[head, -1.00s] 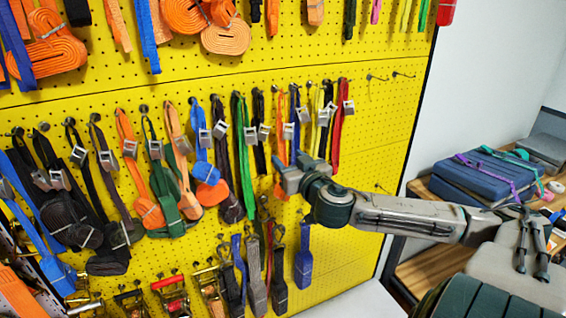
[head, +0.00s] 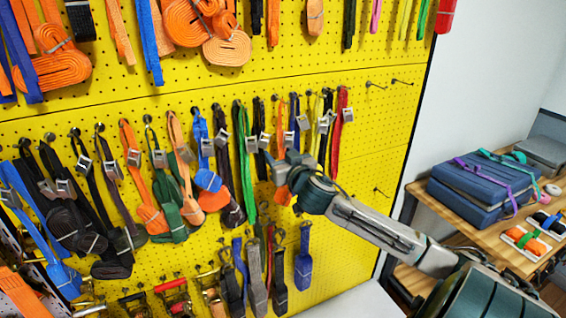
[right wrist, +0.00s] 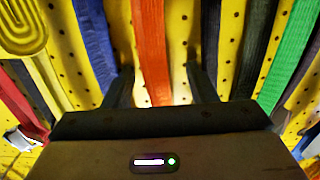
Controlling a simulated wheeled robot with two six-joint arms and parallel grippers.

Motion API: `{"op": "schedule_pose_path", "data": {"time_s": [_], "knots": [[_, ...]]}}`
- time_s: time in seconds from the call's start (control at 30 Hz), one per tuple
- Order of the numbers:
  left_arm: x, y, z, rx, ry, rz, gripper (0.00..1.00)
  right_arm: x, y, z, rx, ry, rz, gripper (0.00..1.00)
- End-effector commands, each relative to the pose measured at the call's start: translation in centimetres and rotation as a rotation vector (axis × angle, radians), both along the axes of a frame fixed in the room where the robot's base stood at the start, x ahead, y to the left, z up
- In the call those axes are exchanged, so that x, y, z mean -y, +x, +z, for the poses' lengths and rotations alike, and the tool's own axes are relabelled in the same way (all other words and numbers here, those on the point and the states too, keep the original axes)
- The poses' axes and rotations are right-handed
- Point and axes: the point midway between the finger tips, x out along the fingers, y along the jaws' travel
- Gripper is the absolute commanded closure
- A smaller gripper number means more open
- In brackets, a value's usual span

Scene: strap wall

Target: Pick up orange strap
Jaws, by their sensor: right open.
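An orange strap (head: 280,128) hangs on the yellow pegboard, in the row of hanging straps right of the green one. My right gripper (head: 279,164) is at the strap's lower half and partly covers it; the strap's end shows just below. In the right wrist view, my right gripper (right wrist: 162,78) is open, with one finger on each side of the orange strap (right wrist: 150,45). The strap runs between the fingers, and I cannot tell whether either finger touches it. Other orange straps (head: 147,195) hang farther left. My left gripper is not in view.
A green strap (head: 244,165) and a black strap (head: 259,135) hang close on the left, a blue strap (head: 294,118) close on the right. More straps (head: 304,262) hang below. A wooden table (head: 425,193) with a blue bundle (head: 480,185) stands at the right.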

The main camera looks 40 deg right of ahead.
Motion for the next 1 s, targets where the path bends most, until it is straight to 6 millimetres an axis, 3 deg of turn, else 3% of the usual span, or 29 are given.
{"op": "schedule_pose_path", "data": {"time_s": [0.23,0.4,0.5,0.77,1.0], "knots": [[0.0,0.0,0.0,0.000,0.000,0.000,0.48,0.0,0.1,-0.1,0.000,-0.001,0.000,0.50],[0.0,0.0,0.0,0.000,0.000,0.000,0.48,0.0,0.1,0.0,0.000,0.000,0.000,0.84],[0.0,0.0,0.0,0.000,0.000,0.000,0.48,0.0,0.0,0.0,0.000,0.000,0.000,0.98],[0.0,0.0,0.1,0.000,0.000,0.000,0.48,0.0,0.1,0.1,0.001,0.000,0.000,0.98],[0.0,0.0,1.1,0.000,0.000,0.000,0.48,0.3,0.7,1.3,0.003,0.001,0.003,0.98]]}}
